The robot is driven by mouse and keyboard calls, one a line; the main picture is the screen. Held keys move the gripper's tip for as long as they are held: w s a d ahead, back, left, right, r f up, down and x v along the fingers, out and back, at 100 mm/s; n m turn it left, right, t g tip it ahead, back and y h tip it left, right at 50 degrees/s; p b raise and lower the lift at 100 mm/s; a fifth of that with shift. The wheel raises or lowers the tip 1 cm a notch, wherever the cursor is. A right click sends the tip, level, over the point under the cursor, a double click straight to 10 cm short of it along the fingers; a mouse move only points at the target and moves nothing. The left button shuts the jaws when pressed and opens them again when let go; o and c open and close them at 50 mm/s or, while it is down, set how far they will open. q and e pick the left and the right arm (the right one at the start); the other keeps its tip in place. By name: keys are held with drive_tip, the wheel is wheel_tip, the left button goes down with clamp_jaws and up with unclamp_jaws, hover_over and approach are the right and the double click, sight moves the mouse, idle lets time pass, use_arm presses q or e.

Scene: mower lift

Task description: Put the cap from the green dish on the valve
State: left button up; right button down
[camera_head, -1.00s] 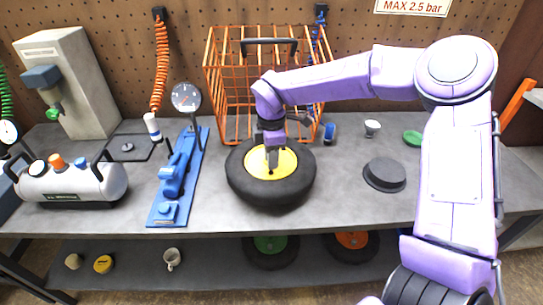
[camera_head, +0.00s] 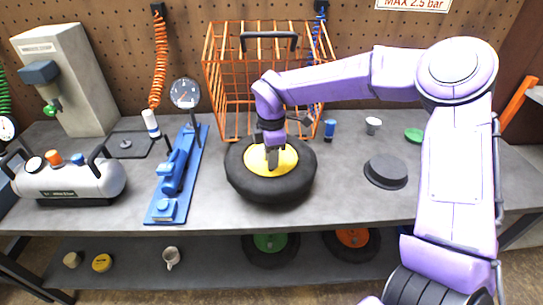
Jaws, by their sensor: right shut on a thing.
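The green dish (camera_head: 413,135) sits at the back right of the bench, partly beside my right arm. I see no cap in it. My left gripper is not in view.
The orange wire cage (camera_head: 225,85) stands close behind the tyre. A white cup (camera_head: 373,125) and dark round disc (camera_head: 386,171) are at right. The front bench is clear.

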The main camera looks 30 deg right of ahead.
drive_tip(key=shift+f+b, duration=0.3)
drive_tip(key=shift+f, duration=0.05)
drive_tip(key=c, duration=0.6)
unclamp_jaws()
drive_tip(key=shift+r+p, duration=2.3)
drive_tip(key=shift+r, duration=1.5)
